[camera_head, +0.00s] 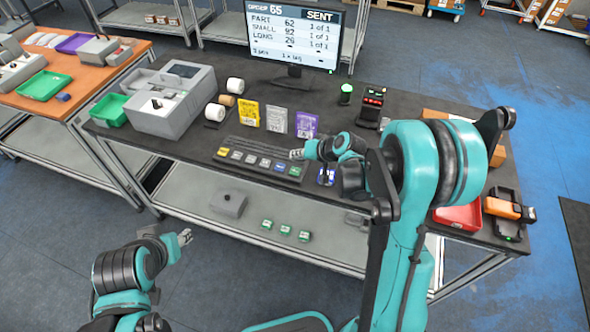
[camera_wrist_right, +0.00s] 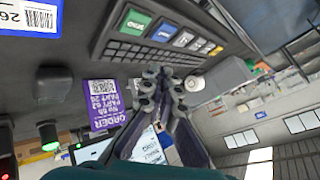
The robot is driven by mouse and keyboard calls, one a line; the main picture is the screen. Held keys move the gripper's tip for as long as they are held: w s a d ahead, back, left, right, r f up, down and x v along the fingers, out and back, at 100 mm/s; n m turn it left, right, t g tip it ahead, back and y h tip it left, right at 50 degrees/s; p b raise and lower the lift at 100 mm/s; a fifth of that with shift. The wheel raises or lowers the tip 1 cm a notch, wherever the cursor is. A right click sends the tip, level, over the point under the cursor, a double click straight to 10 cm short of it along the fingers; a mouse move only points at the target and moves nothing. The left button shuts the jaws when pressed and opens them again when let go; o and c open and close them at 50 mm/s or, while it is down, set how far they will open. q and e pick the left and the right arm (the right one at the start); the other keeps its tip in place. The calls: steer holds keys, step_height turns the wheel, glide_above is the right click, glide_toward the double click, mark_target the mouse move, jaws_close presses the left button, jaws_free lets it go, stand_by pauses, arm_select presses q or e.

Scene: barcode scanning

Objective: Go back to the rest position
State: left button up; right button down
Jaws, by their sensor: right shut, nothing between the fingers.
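My right gripper (camera_head: 297,154) is over the dark bench near the right end of the keyboard (camera_head: 262,158). In the right wrist view its fingers (camera_wrist_right: 160,78) are together with nothing between them, close to the keyboard with its SEND key (camera_wrist_right: 137,24). A purple order card (camera_wrist_right: 104,102) lies beside the fingers there; in the head view it stands behind the gripper (camera_head: 306,124). My left gripper (camera_head: 185,237) is at the lower left, in front of the bench and away from it; its fingers are too small to judge.
The monitor (camera_head: 294,33) reads SENT for order 65. A grey printer (camera_head: 170,98), a green tray (camera_head: 110,109), label rolls (camera_head: 235,86) and a scanner stand (camera_head: 372,100) are on the bench. A red tray (camera_head: 460,214) and an orange device (camera_head: 509,210) are at the right. Floor in front is open.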

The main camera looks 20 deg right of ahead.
stand_by(0.6)
steer(key=s+r+n+h+b, duration=0.1)
steer(key=s+r+h+b, duration=0.1)
steer(key=s, duration=1)
steer(key=s+r+n+h+b, duration=0.1)
steer(key=s+b, duration=0.3)
steer(key=s, duration=0.9)
steer(key=shift+a+r+n+g+h, duration=0.15)
steer(key=shift+r+n+g+h, duration=0.15)
steer(key=shift+r+h, duration=0.55)
steer(key=shift+s+f, duration=0.1)
